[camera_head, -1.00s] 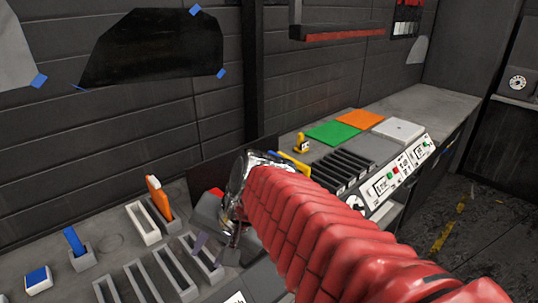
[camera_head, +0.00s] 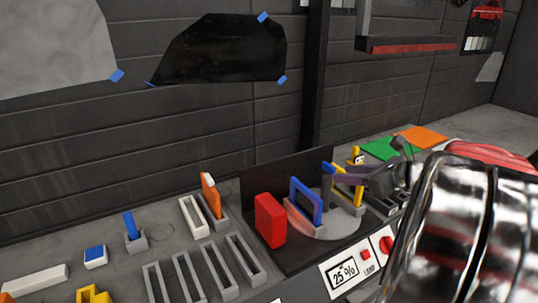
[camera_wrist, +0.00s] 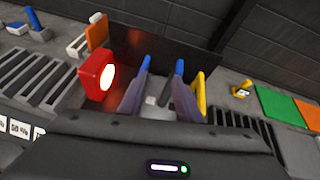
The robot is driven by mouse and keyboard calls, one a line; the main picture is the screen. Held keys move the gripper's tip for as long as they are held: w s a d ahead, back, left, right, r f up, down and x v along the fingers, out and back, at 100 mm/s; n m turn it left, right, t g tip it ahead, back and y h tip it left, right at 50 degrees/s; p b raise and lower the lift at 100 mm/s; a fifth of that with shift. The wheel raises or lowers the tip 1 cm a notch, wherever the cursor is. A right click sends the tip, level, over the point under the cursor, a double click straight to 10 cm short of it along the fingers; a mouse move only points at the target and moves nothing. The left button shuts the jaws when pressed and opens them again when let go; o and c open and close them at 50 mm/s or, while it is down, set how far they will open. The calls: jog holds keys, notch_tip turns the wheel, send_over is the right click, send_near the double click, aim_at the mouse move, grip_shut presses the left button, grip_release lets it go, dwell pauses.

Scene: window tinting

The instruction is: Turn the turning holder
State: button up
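The turning holder (camera_head: 342,223) is a pale round disc on the bench. A blue frame (camera_head: 306,201) and a yellow frame (camera_head: 347,188) stand upright on it. My gripper (camera_head: 366,177) is over the holder's right side, close to the yellow frame. In the wrist view its grey-purple fingers (camera_wrist: 160,88) are apart, with nothing visibly clamped between them. Blue parts show at the fingertips, and the yellow frame (camera_wrist: 199,92) lies outside the right finger. The fingers hide much of the holder there, and contact cannot be told.
A red lamp block (camera_head: 270,220) with a glowing face stands left of the holder. A dark panel (camera_head: 262,172) stands behind. Slotted grey racks (camera_head: 205,268) are at left. A panel reading 25% (camera_head: 345,273) is in front. Green (camera_head: 378,148) and orange (camera_head: 420,137) sheets lie at back right.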

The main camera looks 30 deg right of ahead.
aim_at(330, 166)
jog(key=d, duration=0.1)
jog(key=d+m, duration=0.1)
jog(key=s+d+m+h, duration=0.1)
jog(key=d, duration=0.1)
jog(key=shift+s+r+t, duration=0.1)
jog(key=shift+r+t, duration=0.2)
jog(key=shift+t, duration=0.1)
jog(key=x, duration=1.4)
jog(key=shift+f, duration=0.1)
jog(key=shift+s, duration=0.1)
jog(key=shift+c, duration=0.4)
grip_shut()
jog(key=shift+a, duration=0.15)
